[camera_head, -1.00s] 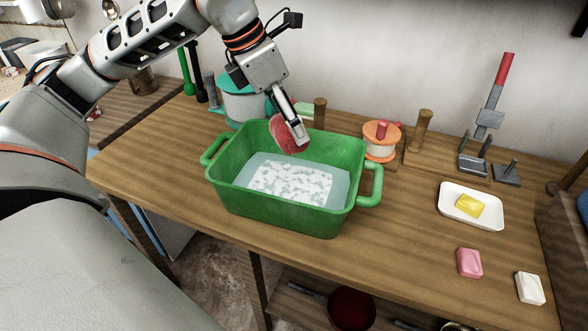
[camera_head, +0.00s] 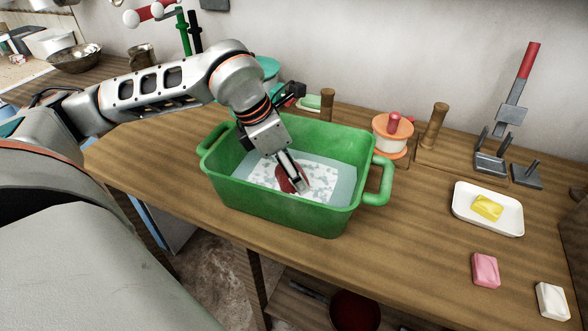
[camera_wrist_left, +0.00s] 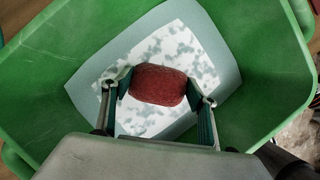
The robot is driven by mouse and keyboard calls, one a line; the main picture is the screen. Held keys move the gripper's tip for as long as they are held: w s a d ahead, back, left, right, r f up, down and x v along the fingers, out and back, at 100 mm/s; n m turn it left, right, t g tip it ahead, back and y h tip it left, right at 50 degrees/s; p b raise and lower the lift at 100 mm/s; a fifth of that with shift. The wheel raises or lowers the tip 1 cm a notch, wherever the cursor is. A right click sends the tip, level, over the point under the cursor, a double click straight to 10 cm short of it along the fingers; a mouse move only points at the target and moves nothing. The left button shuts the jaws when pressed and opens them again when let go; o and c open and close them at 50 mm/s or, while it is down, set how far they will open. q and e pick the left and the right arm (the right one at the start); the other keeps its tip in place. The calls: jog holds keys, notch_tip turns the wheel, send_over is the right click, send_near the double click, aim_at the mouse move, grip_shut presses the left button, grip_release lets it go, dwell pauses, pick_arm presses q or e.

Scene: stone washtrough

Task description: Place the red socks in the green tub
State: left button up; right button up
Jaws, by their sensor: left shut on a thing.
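The green tub (camera_head: 285,211) stands on the wooden counter, with pale, sudsy-looking water in its bottom. My left gripper (camera_head: 298,184) is down inside the tub and shut on the red socks (camera_head: 285,178), a rounded dark red bundle. In the left wrist view the red socks (camera_wrist_left: 158,85) sit between the two fingers, with the foamy water (camera_wrist_left: 180,50) behind them. The green tub (camera_wrist_left: 262,60) surrounds them in that view. I cannot tell whether the bundle touches the water. My right gripper is not in view.
A white dish (camera_head: 488,222) with yellow soap, a pink soap (camera_head: 485,270) and a white soap (camera_head: 552,300) lie to the right. An orange-and-white spool (camera_head: 392,135) and wooden pegs stand behind the tub.

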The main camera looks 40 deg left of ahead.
pick_arm(q)
jog(key=shift+r, duration=0.1)
jog(key=shift+f, duration=0.2)
jog(key=o, duration=1.1)
